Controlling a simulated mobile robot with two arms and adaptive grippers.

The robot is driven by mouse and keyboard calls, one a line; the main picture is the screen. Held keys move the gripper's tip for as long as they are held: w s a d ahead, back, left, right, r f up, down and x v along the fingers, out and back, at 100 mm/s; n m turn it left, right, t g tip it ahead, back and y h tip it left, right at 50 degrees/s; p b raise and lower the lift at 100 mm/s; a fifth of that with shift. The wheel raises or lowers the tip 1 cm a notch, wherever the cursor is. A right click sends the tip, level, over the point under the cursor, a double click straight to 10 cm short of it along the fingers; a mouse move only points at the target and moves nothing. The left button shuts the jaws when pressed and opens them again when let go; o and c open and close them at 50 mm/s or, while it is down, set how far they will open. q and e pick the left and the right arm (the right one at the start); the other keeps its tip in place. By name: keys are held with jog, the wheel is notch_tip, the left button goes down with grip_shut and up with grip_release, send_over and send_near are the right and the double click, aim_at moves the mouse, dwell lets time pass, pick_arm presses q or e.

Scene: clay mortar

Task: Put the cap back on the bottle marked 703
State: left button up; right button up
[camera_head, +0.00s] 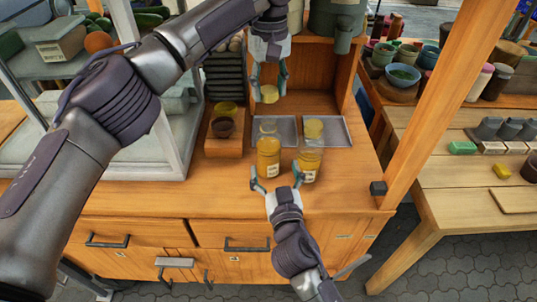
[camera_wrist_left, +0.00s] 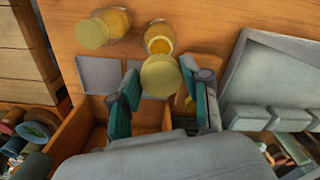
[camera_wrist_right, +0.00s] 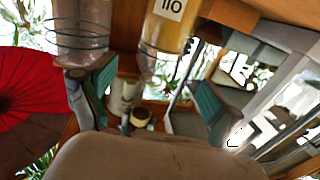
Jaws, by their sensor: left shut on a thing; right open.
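Two yellow-filled jar-like bottles stand upright side by side on the wooden counter. The left bottle (camera_head: 268,158) looks uncapped; the right bottle (camera_head: 310,162) has a yellow top. My left gripper (camera_head: 269,84) is shut on a round yellow cap (camera_head: 269,94), held above and behind the left bottle. In the left wrist view the cap (camera_wrist_left: 160,75) overlaps the open bottle (camera_wrist_left: 160,40), apart from it. My right gripper (camera_head: 277,183) is open and empty, low in front of the bottles. In the right wrist view a bottle label (camera_wrist_right: 170,8) shows digits, perhaps inverted; 703 is not readable.
Grey trays (camera_head: 336,140) lie behind the bottles. A wooden box (camera_head: 222,145) with a dark bowl (camera_head: 222,127) stands at their left, beside a glass case. A wooden post (camera_head: 440,100) rises at the right. The counter's front edge is close to my right gripper.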

aim_at(267, 137)
jog(key=w, duration=0.4)
jog(key=w+a, duration=0.1)
jog(key=w, duration=0.3)
jog(key=w+a, duration=0.1)
jog(key=w, duration=0.2)
jog(key=shift+w, duration=0.4)
jog(key=c, duration=1.6)
pick_arm(q)
jog(key=shift+f, duration=2.5)
